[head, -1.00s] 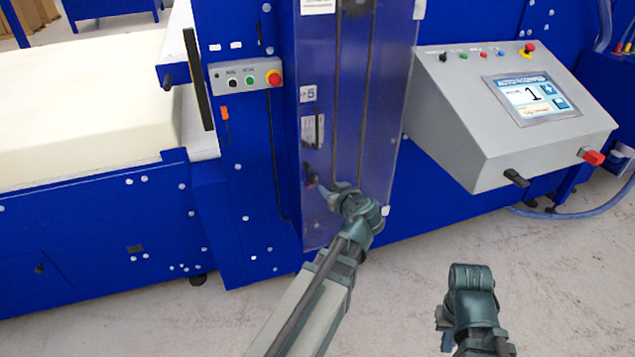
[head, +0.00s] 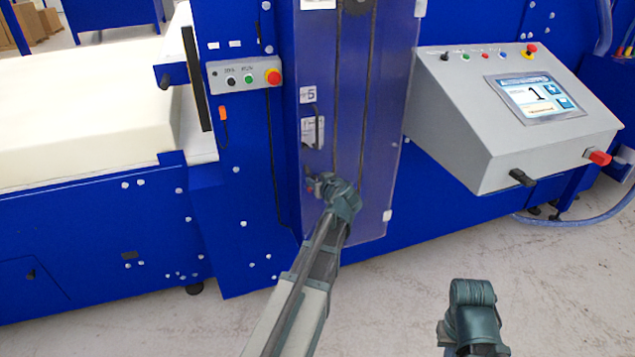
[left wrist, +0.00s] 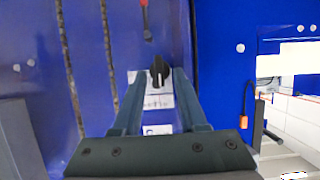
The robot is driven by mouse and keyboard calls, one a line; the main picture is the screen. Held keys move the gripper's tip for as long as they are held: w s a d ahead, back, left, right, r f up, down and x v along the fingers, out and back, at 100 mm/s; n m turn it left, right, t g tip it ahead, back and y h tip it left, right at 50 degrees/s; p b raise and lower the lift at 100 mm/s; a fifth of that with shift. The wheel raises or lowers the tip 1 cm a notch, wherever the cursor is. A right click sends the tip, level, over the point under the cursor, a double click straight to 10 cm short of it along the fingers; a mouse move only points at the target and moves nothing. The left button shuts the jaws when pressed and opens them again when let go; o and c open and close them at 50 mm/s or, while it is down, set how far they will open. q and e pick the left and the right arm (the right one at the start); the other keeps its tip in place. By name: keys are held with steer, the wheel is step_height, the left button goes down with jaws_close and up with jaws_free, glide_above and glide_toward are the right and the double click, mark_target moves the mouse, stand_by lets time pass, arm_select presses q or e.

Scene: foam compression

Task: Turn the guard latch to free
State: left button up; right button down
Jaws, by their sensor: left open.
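The blue guard panel (head: 375,140) stands upright on the machine. A white plate with a dark upright handle (head: 318,130) is on its left side, and a small dark part with a red tip (head: 309,184) sits below. I cannot tell for sure which is the guard latch. My left gripper (head: 324,184) is open by the red-tipped part and partly hides it. In the left wrist view, the black handle (left wrist: 160,72) shows between the open fingers (left wrist: 160,84), with no visible contact; the red-tipped part (left wrist: 145,18) is farther up. My right gripper (head: 448,330) hangs low, its jaws unclear.
A grey control box with a screen (head: 535,96) juts out at right. A small button panel (head: 244,77) with a red stop button is left of the guard. A cream foam block (head: 85,110) lies at far left. The floor (head: 400,280) in front is clear.

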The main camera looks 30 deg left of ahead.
arm_select(q)
jaws_close()
stand_by(0.3)
steer(key=m+g+y+b, duration=0.1)
steer(key=m+y+b, duration=0.1)
steer(key=m+b, duration=0.1)
steer(key=f+m+g+y+b, duration=0.1)
steer(key=m+y+b, duration=0.1)
steer(key=m, duration=0.4)
steer(key=w+d+m+g+y+b, duration=0.1)
steer(key=m+y+b, duration=0.1)
steer(key=m+b, duration=0.2)
steer(key=shift+f+y+b, duration=0.3)
steer(key=shift+f+b, duration=0.05)
steer(key=shift+b, duration=0.15)
steer(key=shift+m, duration=0.4)
stand_by(0.4)
